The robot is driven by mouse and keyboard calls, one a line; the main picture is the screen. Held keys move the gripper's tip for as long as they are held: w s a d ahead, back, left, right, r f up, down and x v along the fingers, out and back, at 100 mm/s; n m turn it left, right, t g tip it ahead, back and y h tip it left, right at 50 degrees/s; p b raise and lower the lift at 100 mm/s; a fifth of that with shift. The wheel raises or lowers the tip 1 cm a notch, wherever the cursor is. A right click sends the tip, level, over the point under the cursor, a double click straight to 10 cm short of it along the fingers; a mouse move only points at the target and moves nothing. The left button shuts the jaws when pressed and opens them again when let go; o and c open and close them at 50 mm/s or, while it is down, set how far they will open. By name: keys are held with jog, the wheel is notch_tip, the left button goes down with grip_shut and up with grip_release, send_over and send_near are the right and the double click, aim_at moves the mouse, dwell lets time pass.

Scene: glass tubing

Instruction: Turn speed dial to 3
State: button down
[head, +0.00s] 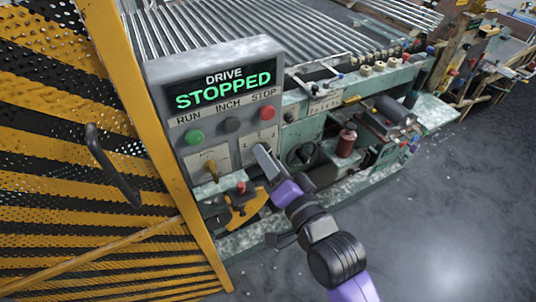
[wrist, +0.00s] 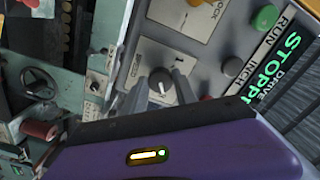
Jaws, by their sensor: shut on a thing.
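The speed dial (wrist: 160,79) is a dark round knob with a light pointer mark, on a pale plate (wrist: 176,50) of the grey control box. A digit that looks like 1 shows near it; the other marks are too small to read. My gripper (head: 263,158) is at the lower right of the control box (head: 222,148) and hides the dial in the head view. In the wrist view its fingers (wrist: 160,88) stand on both sides of the dial and grip it. The display (head: 222,90) reads DRIVE STOPPED.
Green RUN (head: 195,136), dark INCH (head: 232,125) and red STOP (head: 267,113) buttons sit above. A brass-coloured lever switch (head: 212,170) is left of my gripper. A yellow-black perforated guard (head: 70,140) stands at left.

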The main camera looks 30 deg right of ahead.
jog(key=shift+m, duration=0.6)
jog(key=c, duration=1)
grip_release()
jog(key=shift+s, duration=0.1)
jog(key=s+b, duration=0.1)
jog(key=s, duration=0.6)
jog(key=shift+s, duration=0.3)
